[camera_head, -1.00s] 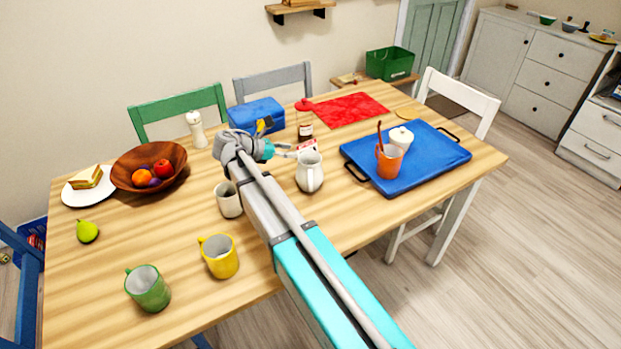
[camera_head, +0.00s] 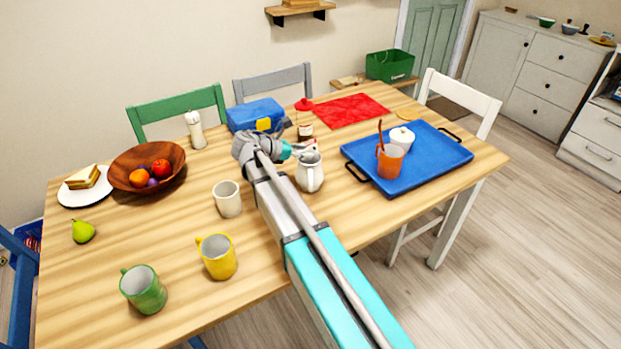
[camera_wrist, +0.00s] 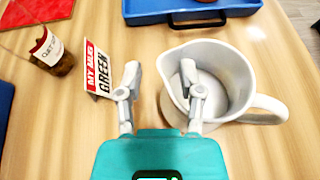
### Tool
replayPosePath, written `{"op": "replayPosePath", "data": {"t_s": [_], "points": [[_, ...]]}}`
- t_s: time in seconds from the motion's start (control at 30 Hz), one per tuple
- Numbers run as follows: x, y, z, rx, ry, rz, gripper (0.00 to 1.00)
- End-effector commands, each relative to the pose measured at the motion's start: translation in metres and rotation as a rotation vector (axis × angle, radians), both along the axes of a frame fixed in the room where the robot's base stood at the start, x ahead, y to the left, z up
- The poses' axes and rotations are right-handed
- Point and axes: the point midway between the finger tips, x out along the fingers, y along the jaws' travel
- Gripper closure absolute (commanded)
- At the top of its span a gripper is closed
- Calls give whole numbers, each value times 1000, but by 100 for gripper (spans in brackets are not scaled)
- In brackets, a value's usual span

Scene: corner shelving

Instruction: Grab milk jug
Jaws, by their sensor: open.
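The white milk jug (camera_head: 309,178) stands upright on the wooden table, right of my arm in the head view. In the wrist view the jug (camera_wrist: 236,72) shows its open mouth, with its handle to the lower right. My gripper (camera_wrist: 160,72) is open and empty. Its left finger is outside the jug, and its right finger overlaps the mouth, so the jug's left rim lies between them in the picture. I cannot tell whether the right finger is inside or above the mouth. In the head view my gripper (camera_head: 305,149) is at the jug's top.
A "my mug" card (camera_wrist: 97,70) and a dark-red jar (camera_wrist: 53,52) stand left of my gripper. The blue tray (camera_head: 440,160) with an orange cup is right of the jug. A beige mug (camera_head: 228,199) and a yellow mug (camera_head: 218,257) stand to the left of my arm.

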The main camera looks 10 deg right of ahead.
Motion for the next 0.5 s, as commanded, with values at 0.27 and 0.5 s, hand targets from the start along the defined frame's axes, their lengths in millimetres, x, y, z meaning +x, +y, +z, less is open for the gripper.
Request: {"op": "replayPosePath", "data": {"t_s": [0.27,0.5], "points": [[0,1,0,0,0,1,51],[0,1,0,0,0,1,68]]}}
